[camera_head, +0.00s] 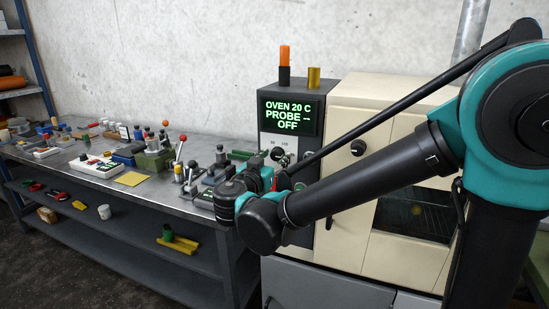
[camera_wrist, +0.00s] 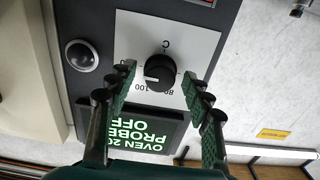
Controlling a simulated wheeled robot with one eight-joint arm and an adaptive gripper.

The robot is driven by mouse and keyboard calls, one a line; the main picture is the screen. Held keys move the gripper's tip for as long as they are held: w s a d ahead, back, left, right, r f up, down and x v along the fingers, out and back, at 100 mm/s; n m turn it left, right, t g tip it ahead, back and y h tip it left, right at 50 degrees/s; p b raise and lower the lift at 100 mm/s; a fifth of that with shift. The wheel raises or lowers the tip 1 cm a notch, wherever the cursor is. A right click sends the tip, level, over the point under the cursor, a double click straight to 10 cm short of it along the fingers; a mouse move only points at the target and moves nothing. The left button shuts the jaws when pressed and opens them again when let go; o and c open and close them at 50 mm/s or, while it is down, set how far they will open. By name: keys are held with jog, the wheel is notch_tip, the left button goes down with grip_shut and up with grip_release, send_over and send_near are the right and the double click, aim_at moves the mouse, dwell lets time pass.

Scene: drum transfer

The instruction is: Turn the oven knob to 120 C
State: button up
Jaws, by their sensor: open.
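The oven knob (camera_wrist: 160,71) is a round black dial on a white scale plate (camera_wrist: 205,50) in the wrist view. A pale mark on it points left in that picture. The figures 80 and 100 show upside down below it; other figures are hidden or unclear. My gripper (camera_wrist: 159,73) is open, with one finger on each side of the knob. I cannot tell whether the fingers touch it. In the head view, the oven display (camera_head: 288,115) reads OVEN 20 C, PROBE --, OFF. My arm partly covers the panel there.
A round black button (camera_wrist: 82,56) sits beside the scale plate. The cream oven (camera_head: 350,105) has another dark knob (camera_head: 357,147) and a dark window. A metal bench (camera_head: 150,200) with several tools and parts stands to the left. Orange and brass cylinders stand on the control box.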

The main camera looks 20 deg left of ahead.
jog(key=s, duration=1.1)
jog(key=shift+s+a, duration=0.35)
jog(key=shift+a, duration=0.05)
